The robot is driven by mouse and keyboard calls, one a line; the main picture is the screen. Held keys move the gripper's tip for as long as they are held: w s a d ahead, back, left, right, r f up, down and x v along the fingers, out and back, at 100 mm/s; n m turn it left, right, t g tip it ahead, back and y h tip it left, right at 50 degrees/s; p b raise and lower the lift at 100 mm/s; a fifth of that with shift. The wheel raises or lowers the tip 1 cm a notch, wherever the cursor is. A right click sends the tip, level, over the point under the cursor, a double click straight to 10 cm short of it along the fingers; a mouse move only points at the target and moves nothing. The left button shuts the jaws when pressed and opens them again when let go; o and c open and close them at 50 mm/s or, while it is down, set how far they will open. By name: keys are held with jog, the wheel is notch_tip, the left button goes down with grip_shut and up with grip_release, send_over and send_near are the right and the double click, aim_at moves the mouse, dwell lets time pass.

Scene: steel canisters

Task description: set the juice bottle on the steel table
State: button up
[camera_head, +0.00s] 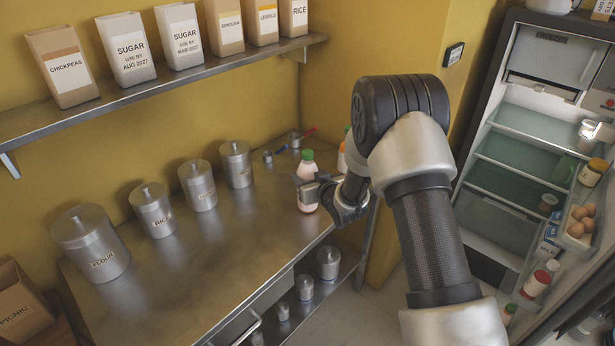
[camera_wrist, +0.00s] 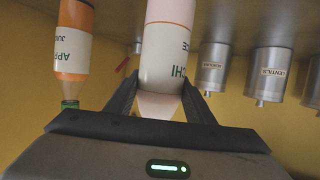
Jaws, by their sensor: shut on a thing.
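My gripper (camera_head: 318,192) is shut on a pale pink bottle (camera_head: 307,168) with a green cap, near the front right edge of the steel table (camera_head: 232,252). The bottle is roughly upright; whether its base touches the table is unclear. In the wrist view, which is upside down, my gripper (camera_wrist: 160,105) has its fingers on both sides of the bottle (camera_wrist: 163,70) near its neck. Its white label is only partly legible. An orange bottle labelled apple juice (camera_wrist: 74,50) stands beside it; in the head view it is mostly hidden behind my arm.
Several lidded steel canisters (camera_head: 152,210) line the back of the table. Small metal cups (camera_head: 268,157) lie near the far corner. A wall shelf (camera_head: 150,83) holds paper bags. An open fridge (camera_head: 530,130) stands at right. The middle of the table is clear.

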jog(key=shift+f, duration=0.1)
jog(key=o, duration=1.6)
